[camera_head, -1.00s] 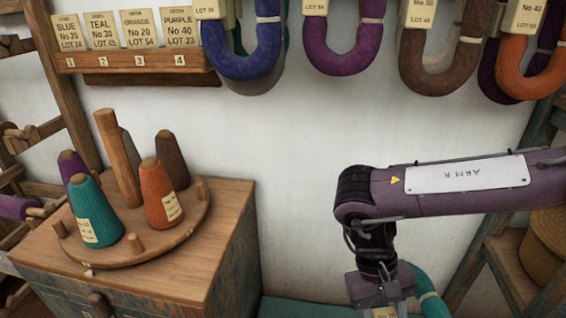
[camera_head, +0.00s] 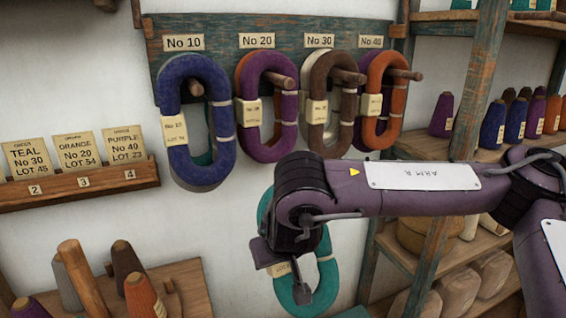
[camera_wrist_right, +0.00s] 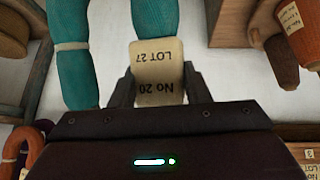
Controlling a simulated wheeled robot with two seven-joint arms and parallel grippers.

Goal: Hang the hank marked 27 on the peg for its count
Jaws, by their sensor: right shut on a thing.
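A teal hank (camera_head: 327,278) hangs from my right gripper (camera_head: 283,262) in front of the white wall, below the pegs. In the right wrist view, the fingers of the right gripper (camera_wrist_right: 160,85) are shut on its cream tag (camera_wrist_right: 157,70), which reads No 20, LOT 27 upside down. The peg board (camera_head: 205,25) has plates No 10, No 20 (camera_head: 257,41), No 30 and No 40. A purple hank (camera_head: 254,72) hangs on the No 20 peg (camera_head: 283,80), whose end sticks out. My left gripper is not in view.
A blue hank (camera_head: 195,170) hangs under No 10, a brown one (camera_head: 322,75) under No 30, an orange one (camera_head: 390,70) under No 40. Order cards stand on a ledge (camera_head: 90,190) at left. A shelf post (camera_head: 480,80) with cones stands at right.

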